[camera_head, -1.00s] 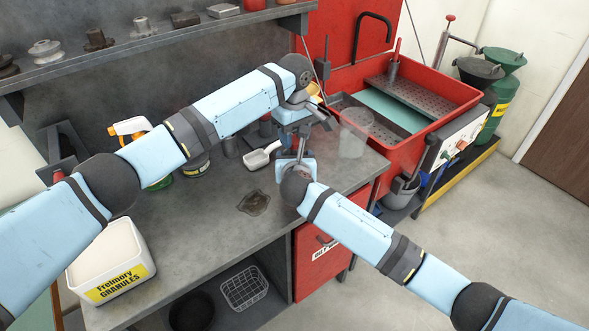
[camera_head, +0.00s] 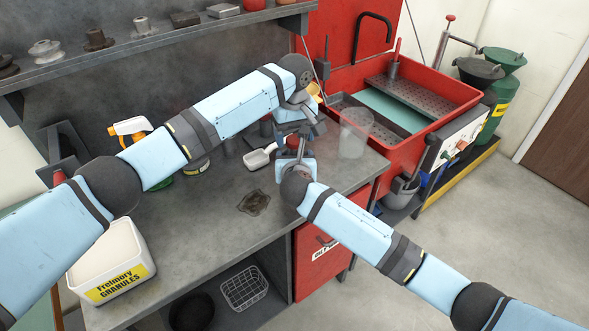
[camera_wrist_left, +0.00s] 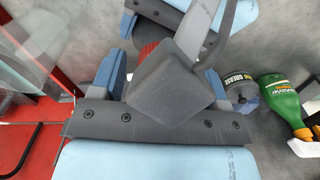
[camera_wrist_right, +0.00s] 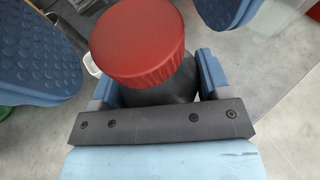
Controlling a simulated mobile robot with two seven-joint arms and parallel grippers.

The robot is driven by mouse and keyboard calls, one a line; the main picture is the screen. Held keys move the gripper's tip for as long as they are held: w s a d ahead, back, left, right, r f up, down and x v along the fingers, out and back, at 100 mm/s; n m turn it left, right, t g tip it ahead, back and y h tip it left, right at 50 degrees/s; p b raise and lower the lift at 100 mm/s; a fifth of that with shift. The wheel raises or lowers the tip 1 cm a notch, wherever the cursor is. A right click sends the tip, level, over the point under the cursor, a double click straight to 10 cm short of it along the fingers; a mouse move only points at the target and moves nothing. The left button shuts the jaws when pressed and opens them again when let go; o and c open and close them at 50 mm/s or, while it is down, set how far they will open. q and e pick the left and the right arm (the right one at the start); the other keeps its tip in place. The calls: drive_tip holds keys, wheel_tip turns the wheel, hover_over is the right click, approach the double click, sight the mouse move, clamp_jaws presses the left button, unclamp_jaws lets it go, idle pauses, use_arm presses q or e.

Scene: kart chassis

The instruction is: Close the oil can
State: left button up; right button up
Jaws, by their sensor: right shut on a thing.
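The oil can (camera_wrist_right: 172,90) is a dark round body with a red ribbed cap (camera_wrist_right: 142,42) over its top in the right wrist view. My right gripper (camera_head: 298,158) is shut on the can's body, below the cap. I cannot tell how tightly the cap is seated. My left gripper (camera_head: 298,133) is just above the can; its blue finger pads show apart, one on each side of the cap, in the right wrist view. In the left wrist view a grey part hides much of the space between the left fingers, with a bit of red behind it.
A clear beaker (camera_head: 355,133) stands close right of the grippers, near the red wash basin (camera_head: 420,140). The front middle is clear.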

use_arm(q)
drive_tip(key=shift+r, duration=2.3)
drive_tip(key=shift+c, duration=0.4)
drive_tip(key=shift+r+n, duration=1.7)
drive_tip(key=shift+r, duration=0.05)
drive_tip(key=shift+f, duration=0.1)
drive_tip(key=shift+f, duration=3.95)
